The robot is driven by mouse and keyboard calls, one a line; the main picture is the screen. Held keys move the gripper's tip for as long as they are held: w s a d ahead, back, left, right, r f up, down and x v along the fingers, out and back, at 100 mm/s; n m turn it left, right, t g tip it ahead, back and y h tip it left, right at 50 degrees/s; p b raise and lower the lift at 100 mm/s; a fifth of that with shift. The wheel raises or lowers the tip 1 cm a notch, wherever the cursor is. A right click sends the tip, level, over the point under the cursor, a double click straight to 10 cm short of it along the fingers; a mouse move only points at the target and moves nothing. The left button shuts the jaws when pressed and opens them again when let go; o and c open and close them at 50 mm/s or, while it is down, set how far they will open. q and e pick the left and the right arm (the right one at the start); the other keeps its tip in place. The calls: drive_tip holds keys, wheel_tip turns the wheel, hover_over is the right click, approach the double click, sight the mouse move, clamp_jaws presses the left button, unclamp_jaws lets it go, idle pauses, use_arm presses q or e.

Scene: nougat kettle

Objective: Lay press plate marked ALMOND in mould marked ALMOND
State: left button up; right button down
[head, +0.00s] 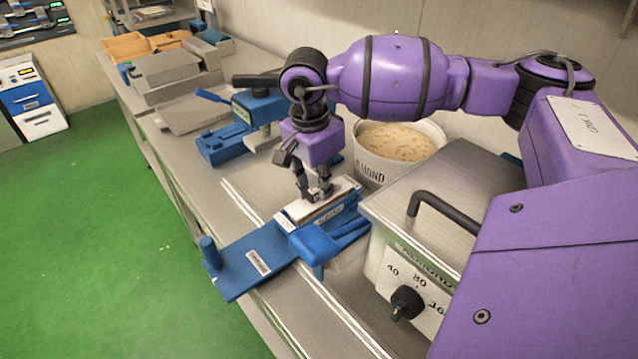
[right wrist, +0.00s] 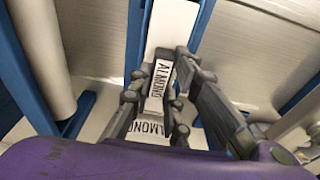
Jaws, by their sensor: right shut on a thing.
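A pale press plate (head: 342,189) sits under my right gripper (head: 317,196) at the blue mould (head: 345,213), which has a white label on its side. In the right wrist view, the gripper (right wrist: 158,78) is shut on the press plate's raised grip, whose label (right wrist: 162,76) reads ALMOND. A second ALMOND label (right wrist: 150,130) shows below it. The plate is level with or just above the mould's rim; I cannot tell whether it rests inside. My left gripper is not in view.
A blue board (head: 238,270) with a peg and label reaches over the bench's front edge. A pot of nougat marked ALMOND (head: 392,140) stands behind. A steel box (head: 455,190) with a knob is close on the right. Blue equipment (head: 265,105) stands behind left.

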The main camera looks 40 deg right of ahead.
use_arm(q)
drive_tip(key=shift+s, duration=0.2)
use_arm(e)
drive_tip(key=shift+f, duration=0.1)
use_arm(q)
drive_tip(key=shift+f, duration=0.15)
use_arm(e)
drive_tip(key=shift+f, duration=0.35)
use_arm(q)
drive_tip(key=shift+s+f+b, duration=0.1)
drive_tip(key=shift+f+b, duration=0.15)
drive_tip(key=shift+b, duration=0.05)
use_arm(e)
drive_tip(key=shift+f, duration=0.15)
idle(0.3)
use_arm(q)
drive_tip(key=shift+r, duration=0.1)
use_arm(e)
drive_tip(key=c, duration=1.2)
unclamp_jaws()
